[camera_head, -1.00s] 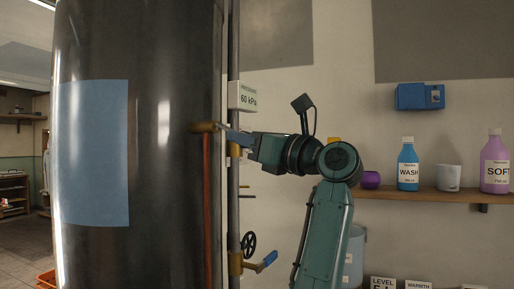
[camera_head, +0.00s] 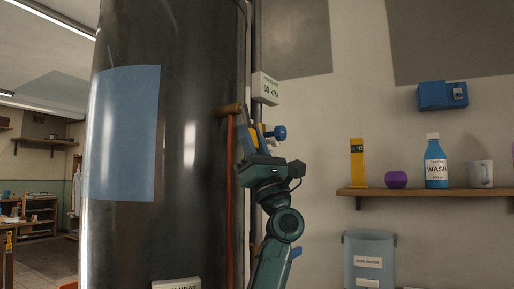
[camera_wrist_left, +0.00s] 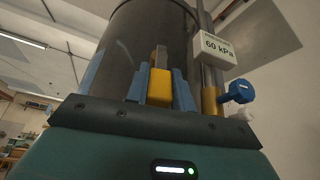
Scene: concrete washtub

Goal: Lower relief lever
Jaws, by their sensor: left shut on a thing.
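My left gripper (camera_head: 252,140) points upward beside the dark tank (camera_head: 205,200). It is shut on a yellow block (camera_wrist_left: 160,88), which I take for the relief lever's grip; in the wrist view the block sits between the two blue fingers. The yellow also shows in the head view (camera_head: 258,134). A brass fitting (camera_head: 229,109) sticks out of the tank just above the gripper, with a reddish pipe (camera_head: 230,170) running down from it. Part of the lever is hidden by the gripper. My right gripper is not in view.
A blue knob (camera_head: 279,133) on a brass valve is close to the gripper's right. A sign (camera_head: 266,88) reading 60 kPa hangs by the vertical pipe. A shelf (camera_head: 430,191) with a wash bottle (camera_head: 436,163) and a bucket (camera_head: 369,246) are at right.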

